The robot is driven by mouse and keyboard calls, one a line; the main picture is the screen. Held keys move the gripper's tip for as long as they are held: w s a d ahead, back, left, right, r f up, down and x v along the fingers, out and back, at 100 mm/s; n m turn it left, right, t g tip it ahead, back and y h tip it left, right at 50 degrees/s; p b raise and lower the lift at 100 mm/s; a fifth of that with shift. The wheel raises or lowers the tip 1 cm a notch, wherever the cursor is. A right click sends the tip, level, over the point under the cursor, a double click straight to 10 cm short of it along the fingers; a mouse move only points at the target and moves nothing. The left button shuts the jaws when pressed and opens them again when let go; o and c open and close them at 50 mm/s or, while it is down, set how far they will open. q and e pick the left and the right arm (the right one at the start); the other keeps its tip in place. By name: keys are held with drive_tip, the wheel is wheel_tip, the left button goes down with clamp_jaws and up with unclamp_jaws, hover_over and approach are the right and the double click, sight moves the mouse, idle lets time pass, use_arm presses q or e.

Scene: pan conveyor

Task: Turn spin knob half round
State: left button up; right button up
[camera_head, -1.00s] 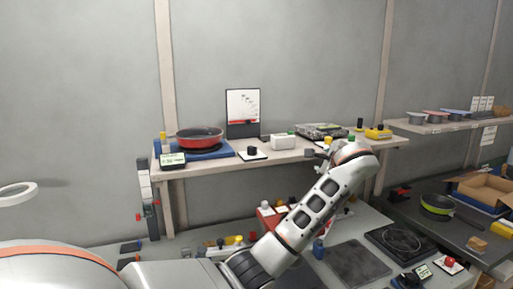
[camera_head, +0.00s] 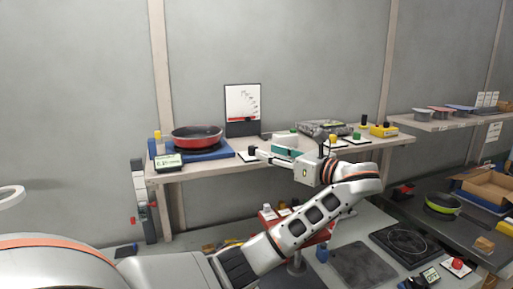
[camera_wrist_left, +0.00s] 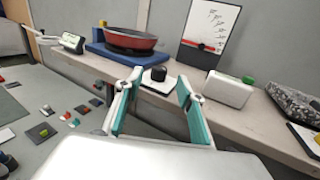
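A black knob (camera_wrist_left: 158,74) stands on a small white plate (camera_wrist_left: 150,84) on the shelf, seen in the left wrist view. My left gripper (camera_wrist_left: 159,82) is open, and its two teal-padded fingers frame the knob from the near side. The knob seems to lie just beyond or between the fingertips; contact cannot be made out. In the head view my left gripper (camera_head: 270,151) reaches left along the shelf's front edge, and the plate (camera_head: 246,156) shows by its tips. There the knob is hard to tell from the fingertips. My right gripper is not in view.
A red pan (camera_head: 197,134) sits on a blue base left of the knob, with a small display (camera_head: 168,162) in front. A chart board (camera_head: 243,105) stands behind. A white box (camera_wrist_left: 228,90) with a green button is close on the right. Wall space above is free.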

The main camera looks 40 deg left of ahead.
sight(253, 150)
use_arm(q)
drive_tip(key=a+p, duration=0.1)
drive_tip(key=a, duration=0.5)
drive_tip(key=shift+w, duration=0.1)
drive_tip(key=shift+d, duration=0.1)
clamp_jaws()
